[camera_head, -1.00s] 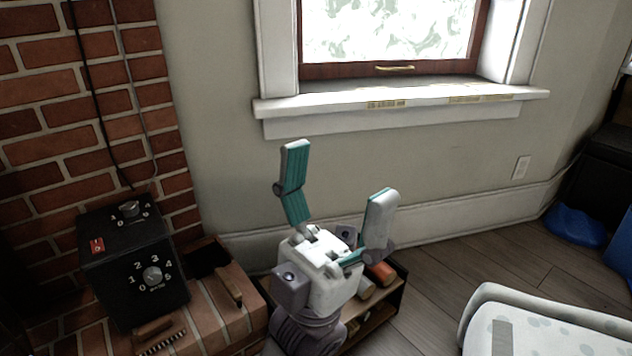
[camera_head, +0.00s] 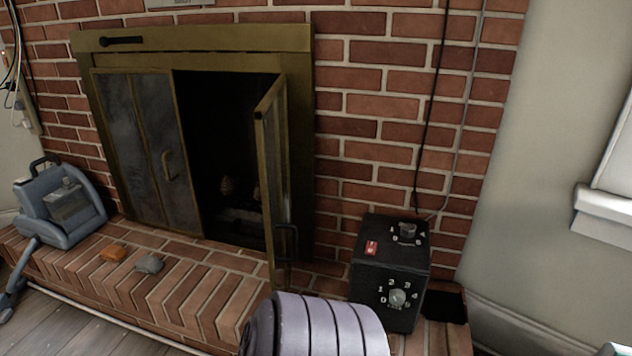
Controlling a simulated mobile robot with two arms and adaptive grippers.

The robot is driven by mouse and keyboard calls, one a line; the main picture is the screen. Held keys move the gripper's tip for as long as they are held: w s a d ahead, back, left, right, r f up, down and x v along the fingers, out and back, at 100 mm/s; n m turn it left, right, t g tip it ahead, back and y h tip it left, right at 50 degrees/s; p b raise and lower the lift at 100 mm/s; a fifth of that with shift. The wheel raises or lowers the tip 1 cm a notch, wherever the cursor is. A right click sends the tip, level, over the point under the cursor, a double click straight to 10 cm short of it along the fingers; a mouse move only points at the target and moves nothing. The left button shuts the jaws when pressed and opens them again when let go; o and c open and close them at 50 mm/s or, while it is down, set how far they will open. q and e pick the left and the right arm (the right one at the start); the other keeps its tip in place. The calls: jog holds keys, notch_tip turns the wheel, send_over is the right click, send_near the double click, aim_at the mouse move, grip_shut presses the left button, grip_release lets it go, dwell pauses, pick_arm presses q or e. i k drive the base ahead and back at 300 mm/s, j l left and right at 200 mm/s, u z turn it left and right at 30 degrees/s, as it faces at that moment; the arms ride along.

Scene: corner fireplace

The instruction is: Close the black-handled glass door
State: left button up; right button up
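The black-handled glass door (camera_head: 271,165) is the right-hand door of the brass-framed fireplace (camera_head: 215,40). It stands swung open, seen nearly edge-on and pointing out toward me. Its black handle (camera_head: 288,243) is low on the door, just above the brick hearth. The left-hand door panels (camera_head: 148,150) are closed across the left of the opening and carry a brass-coloured handle. Neither gripper shows at this moment. Only a ribbed grey link of my arm is in view at the bottom middle, in front of the hearth and below the open door.
A black control box (camera_head: 390,275) with dials and a red switch stands on the hearth (camera_head: 190,285) right of the door. A blue-grey vacuum-like machine (camera_head: 62,208) sits at the left.

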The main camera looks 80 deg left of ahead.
aim_at(275, 170)
jog(key=i+j+u, duration=0.25)
jog(key=u, duration=0.15)
jog(key=i+j+u, duration=0.25)
jog(key=u, duration=0.2)
jog(key=j+u, duration=0.1)
jog(key=u, duration=2.3)
